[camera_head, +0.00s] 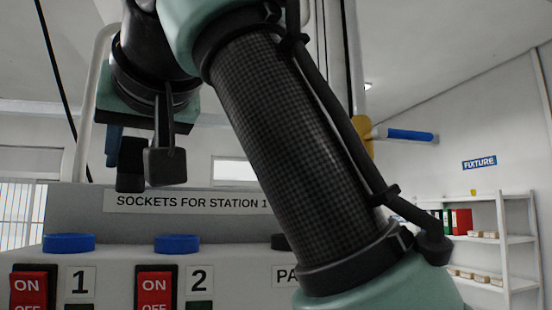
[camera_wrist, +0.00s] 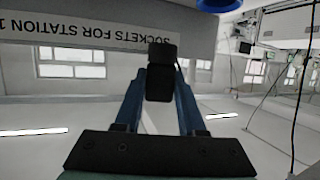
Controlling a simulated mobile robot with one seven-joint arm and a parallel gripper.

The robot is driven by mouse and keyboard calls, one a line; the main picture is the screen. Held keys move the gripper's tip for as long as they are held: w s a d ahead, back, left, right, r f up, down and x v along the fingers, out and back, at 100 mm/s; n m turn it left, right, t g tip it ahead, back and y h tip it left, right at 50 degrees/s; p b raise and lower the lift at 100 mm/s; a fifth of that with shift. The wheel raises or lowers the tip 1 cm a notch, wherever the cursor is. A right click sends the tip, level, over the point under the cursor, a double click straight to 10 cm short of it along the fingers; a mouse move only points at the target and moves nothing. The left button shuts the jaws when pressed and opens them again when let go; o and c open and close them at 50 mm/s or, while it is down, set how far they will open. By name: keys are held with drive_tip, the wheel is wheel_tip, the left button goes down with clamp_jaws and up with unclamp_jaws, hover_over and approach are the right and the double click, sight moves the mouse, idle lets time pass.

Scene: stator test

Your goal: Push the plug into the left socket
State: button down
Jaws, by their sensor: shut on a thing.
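My gripper (camera_wrist: 160,75) has two blue fingers closed on a black plug (camera_wrist: 158,85) in the wrist view. In the head view my gripper (camera_head: 147,165) hangs at upper left, in front of the sign reading SOCKETS FOR STATION 1 (camera_head: 190,201). Its dark end blocks are above the panel, and I cannot tell plug from fingertips there. Two round blue pieces stand on the panel top: a left one (camera_head: 68,242) above switch 1 and another (camera_head: 178,243) above switch 2. Whether these are the sockets, and any openings in them, cannot be seen. The plug is apart from both.
The panel front has red ON/OFF switches (camera_head: 33,288) and (camera_head: 154,288). A dark round piece (camera_head: 280,242) is partly hidden by my arm. A white shelf (camera_head: 490,240) with binders stands far right. The space between gripper and panel top looks clear.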

drive_tip(key=shift+n+g+y, duration=0.3)
drive_tip(key=shift+n+y, duration=0.3)
drive_tip(key=shift+y, duration=0.1)
drive_tip(key=s+a, duration=0.2)
drive_tip(key=a, duration=0.1)
drive_tip(key=s+a+f, duration=0.1)
drive_tip(key=shift+a, duration=0.2)
drive_tip(key=shift+s+a+f, duration=0.1)
drive_tip(key=shift+f, duration=0.1)
drive_tip(key=shift+f+b, duration=1.1)
drive_tip(key=shift+f+b, duration=0.85)
drive_tip(key=shift+f, duration=0.4)
drive_tip(key=shift+c, duration=2.1)
unclamp_jaws()
